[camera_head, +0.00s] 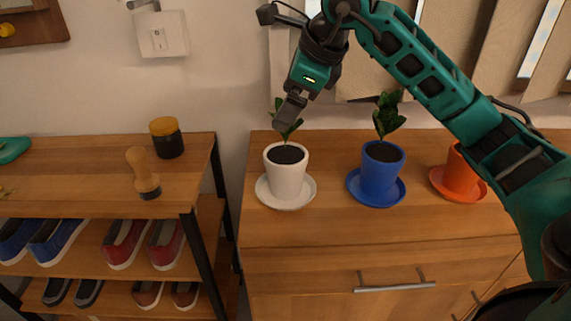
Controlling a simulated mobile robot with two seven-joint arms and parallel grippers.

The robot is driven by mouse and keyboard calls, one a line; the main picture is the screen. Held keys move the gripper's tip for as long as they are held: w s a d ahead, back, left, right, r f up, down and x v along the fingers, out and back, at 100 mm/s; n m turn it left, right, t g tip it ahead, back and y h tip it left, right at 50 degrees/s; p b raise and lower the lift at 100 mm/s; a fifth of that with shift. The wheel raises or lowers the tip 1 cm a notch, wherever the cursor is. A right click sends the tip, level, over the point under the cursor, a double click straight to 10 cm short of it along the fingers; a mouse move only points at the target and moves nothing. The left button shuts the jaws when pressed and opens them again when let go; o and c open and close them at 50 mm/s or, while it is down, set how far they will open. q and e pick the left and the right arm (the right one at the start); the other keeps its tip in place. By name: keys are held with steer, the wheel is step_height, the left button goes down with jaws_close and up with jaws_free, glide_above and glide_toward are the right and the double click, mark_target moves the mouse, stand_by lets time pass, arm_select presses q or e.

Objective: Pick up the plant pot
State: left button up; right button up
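A white plant pot (287,176) with dark soil and a small green plant stands upright on a white saucer (305,196) on the wooden cabinet. A blue plant pot (382,173) with a leafy plant stands on a blue saucer (376,201) to its right. An orange plant pot (460,174) on an orange saucer (448,187) is at the far right, partly hidden by my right arm. My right gripper (284,126) points down above the white pot, in front of its plant. Its finger gap cannot be made out. My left gripper is not in view.
A wooden shoe rack (80,200) stands left of the cabinet. It bears a dark jar with a yellow lid (167,138) and a wooden-handled tool (142,172). The cabinet top (330,224) is clear in front of the pots. Slanted blinds (295,85) hang behind.

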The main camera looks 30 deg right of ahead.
mark_target(286, 147)
steer(key=x, duration=0.4)
steer(key=shift+d+f, duration=0.1)
steer(key=shift+d, duration=0.05)
steer(key=shift+c, duration=0.4)
jaws_close()
stand_by(0.3)
